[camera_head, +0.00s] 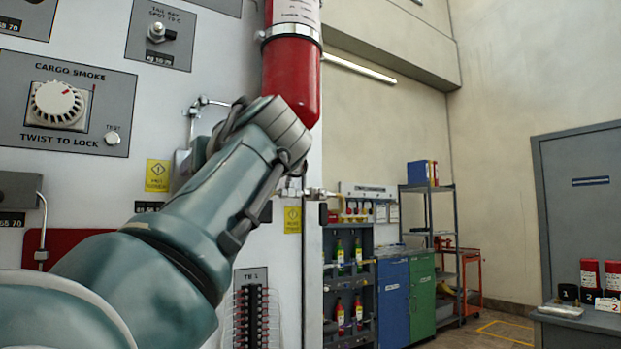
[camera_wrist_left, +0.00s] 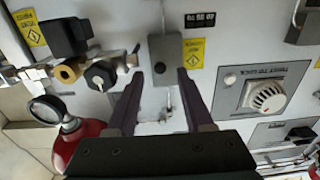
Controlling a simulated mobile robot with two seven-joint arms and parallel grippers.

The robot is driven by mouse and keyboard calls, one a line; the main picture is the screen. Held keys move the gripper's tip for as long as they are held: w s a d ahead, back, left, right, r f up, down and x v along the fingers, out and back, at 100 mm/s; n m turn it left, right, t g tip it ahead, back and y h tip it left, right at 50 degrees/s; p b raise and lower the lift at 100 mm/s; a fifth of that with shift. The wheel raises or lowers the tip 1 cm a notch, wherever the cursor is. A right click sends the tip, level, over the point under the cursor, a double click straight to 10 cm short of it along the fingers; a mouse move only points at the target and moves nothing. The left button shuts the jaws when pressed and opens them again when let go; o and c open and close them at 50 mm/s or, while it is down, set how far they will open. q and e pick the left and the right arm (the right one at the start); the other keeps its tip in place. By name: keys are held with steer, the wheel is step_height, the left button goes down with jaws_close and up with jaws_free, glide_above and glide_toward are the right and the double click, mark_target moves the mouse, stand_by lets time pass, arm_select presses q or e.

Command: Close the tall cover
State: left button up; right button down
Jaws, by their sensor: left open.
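A tall narrow grey box (camera_wrist_left: 164,58), which looks like the tall cover, sits on the white panel in the left wrist view. I cannot tell whether it is open or shut. My left gripper (camera_wrist_left: 160,73) is open, its two dark fingers pointing at the panel on either side of the grey box's lower end. I cannot tell whether they touch it. A small metal fitting (camera_wrist_left: 166,116) shows between the fingers. In the head view my left arm reaches across the panel and hides the gripper and most of that spot. My right gripper is not in view.
A red cylinder (camera_head: 290,80) hangs beside my wrist. The cargo smoke knob (camera_head: 57,104) is to the left on the panel. Shelves and cabinets (camera_head: 393,290) are farther back.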

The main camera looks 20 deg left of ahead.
arm_select(q)
steer(key=b+v, duration=0.1)
steer(key=v, duration=0.6)
steer(key=shift+d, duration=0.15)
steer(key=shift+f, duration=0.1)
